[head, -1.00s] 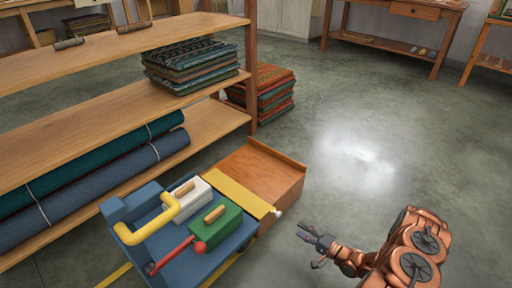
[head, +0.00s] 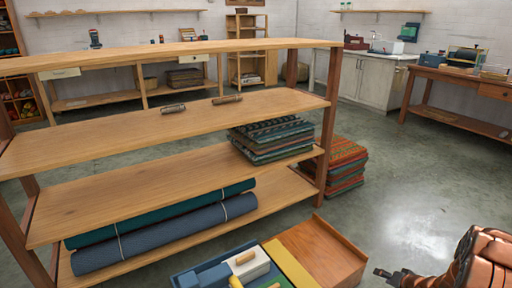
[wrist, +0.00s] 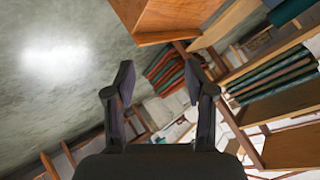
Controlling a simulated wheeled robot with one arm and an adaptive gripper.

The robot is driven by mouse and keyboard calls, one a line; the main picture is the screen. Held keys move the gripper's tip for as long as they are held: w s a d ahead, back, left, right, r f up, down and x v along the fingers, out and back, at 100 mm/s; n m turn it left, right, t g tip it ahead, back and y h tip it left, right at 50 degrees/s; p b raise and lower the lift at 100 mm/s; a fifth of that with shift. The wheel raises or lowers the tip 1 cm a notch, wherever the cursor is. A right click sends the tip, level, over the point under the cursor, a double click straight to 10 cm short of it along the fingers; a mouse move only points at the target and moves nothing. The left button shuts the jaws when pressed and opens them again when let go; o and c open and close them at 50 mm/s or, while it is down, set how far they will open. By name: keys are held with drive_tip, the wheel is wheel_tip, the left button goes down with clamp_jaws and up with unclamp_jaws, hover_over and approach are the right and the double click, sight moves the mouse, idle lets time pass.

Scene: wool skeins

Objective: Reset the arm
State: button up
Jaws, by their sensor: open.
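My gripper (head: 382,272) is at the lower right of the head view, at the end of my copper-coloured arm (head: 474,262). In the wrist view its two dark fingers (wrist: 160,85) stand apart with nothing between them. The gripper is in free air over the floor, to the right of a wooden tray (head: 330,255) on a low blue cart. The lower part of my arm is cut off by the frame edge.
A wooden shelf unit (head: 130,197) holds rolled mats (head: 165,236) and folded textiles (head: 270,138). More folded textiles (head: 342,168) are stacked on the floor beside it. The blue cart (head: 205,268) stands in front. Open concrete floor (head: 425,190) lies to the right, with a workbench (head: 455,88) behind.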

drive_tip(key=s+a+r+n+g+h+p, duration=0.1)
drive_tip(key=s+r+g+h+p, duration=0.3)
drive_tip(key=r, duration=0.9)
drive_tip(key=s+a+r+t+p, duration=0.15)
drive_tip(key=r+p, duration=0.45)
drive_tip(key=r, duration=0.6)
drive_tip(key=s+a+r+n+g+h+p, duration=0.1)
drive_tip(key=s+r+g+h+p, duration=0.3)
drive_tip(key=r, duration=0.9)
drive_tip(key=s+a+r+n+g+y+p, duration=0.2)
drive_tip(key=s+a+r+p, duration=0.6)
drive_tip(key=s+a+r, duration=0.4)
drive_tip(key=s+a+r+n+g+y+p, duration=0.2)
drive_tip(key=s+a+r+p, duration=0.6)
drive_tip(key=s+a+r, duration=0.5)
drive_tip(key=s+r+g+y, duration=0.1)
drive_tip(key=s+y, duration=0.1)
drive_tip(key=s, duration=0.4)
drive_tip(key=shift+s+a+r+p, duration=0.3)
drive_tip(key=shift+s+r+p, duration=0.05)
drive_tip(key=shift+s, duration=0.05)
